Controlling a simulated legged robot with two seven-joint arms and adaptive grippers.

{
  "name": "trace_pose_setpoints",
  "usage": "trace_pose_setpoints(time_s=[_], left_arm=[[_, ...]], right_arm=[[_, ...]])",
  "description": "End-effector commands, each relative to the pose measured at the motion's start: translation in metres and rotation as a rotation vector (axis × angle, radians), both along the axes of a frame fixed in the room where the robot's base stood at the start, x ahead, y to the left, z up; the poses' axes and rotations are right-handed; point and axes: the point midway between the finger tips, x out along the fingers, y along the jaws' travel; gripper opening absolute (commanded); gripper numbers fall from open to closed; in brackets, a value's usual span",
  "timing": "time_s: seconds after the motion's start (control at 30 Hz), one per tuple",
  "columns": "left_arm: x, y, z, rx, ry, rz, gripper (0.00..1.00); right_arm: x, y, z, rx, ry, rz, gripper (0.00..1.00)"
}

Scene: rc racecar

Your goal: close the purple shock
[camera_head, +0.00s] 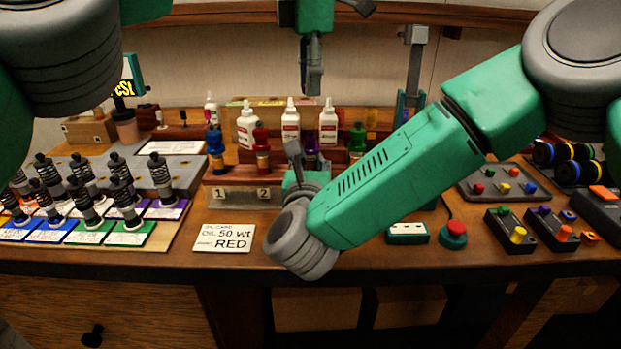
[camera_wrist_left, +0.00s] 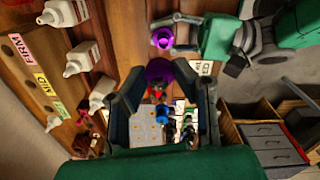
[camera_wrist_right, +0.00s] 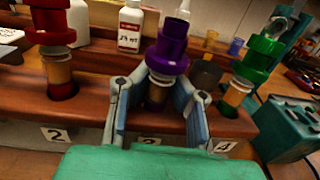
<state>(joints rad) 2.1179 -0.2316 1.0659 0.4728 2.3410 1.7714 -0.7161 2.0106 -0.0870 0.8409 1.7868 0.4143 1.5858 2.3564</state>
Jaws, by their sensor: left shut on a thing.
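The purple shock (camera_wrist_right: 168,55) stands upright in the wooden rack at the slot marked 3, in the right wrist view. Its purple top also shows in the left wrist view (camera_wrist_left: 163,39) and the head view (camera_head: 311,147). My right gripper (camera_wrist_right: 157,95) has its fingers on both sides of the shock, spread apart. It also shows in the left wrist view (camera_wrist_left: 178,34). My left gripper (camera_head: 313,92) points down above the rack. In the left wrist view it is shut on a rounded purple cap (camera_wrist_left: 158,72), apart from the shock.
White oil bottles (camera_head: 290,122) stand behind the rack. Blue (camera_head: 215,145), red (camera_head: 262,148) and green (camera_head: 357,138) shocks stand in the other slots. A card (camera_head: 225,238) reads 50 wt, RED. Several black shocks stand on a board (camera_head: 165,235) at left. A red button (camera_head: 453,232) sits at right.

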Motion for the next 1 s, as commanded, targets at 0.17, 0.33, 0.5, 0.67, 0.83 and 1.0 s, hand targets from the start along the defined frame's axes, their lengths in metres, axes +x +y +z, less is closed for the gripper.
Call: trace_pose_setpoints(time_s=[0.17,0.33,0.5,0.67,0.83,1.0], left_arm=[[0.0,0.0,-0.002,0.0,0.0,0.0,0.15],[-0.002,0.002,-0.018,0.001,0.001,-0.001,0.15],[-0.005,0.002,-0.039,-0.002,0.0,-0.001,0.15],[-0.005,0.001,-0.05,-0.005,-0.005,0.0,0.15],[-0.005,0.001,-0.05,-0.005,-0.005,0.0,0.15],[-0.005,0.001,-0.049,-0.005,-0.005,0.0,0.15]], right_arm=[[0.0,0.0,0.0,0.0,0.001,0.0,0.0],[0.0,0.0,0.0,0.0,0.001,0.0,0.0],[0.0,0.0,-0.001,0.0,0.001,0.001,0.0],[-0.001,0.0,0.0,0.0,0.001,0.001,0.0],[-0.001,0.0,0.0,0.0,0.001,0.001,0.0],[-0.001,0.0,0.0,0.0,0.001,0.001,0.0]])
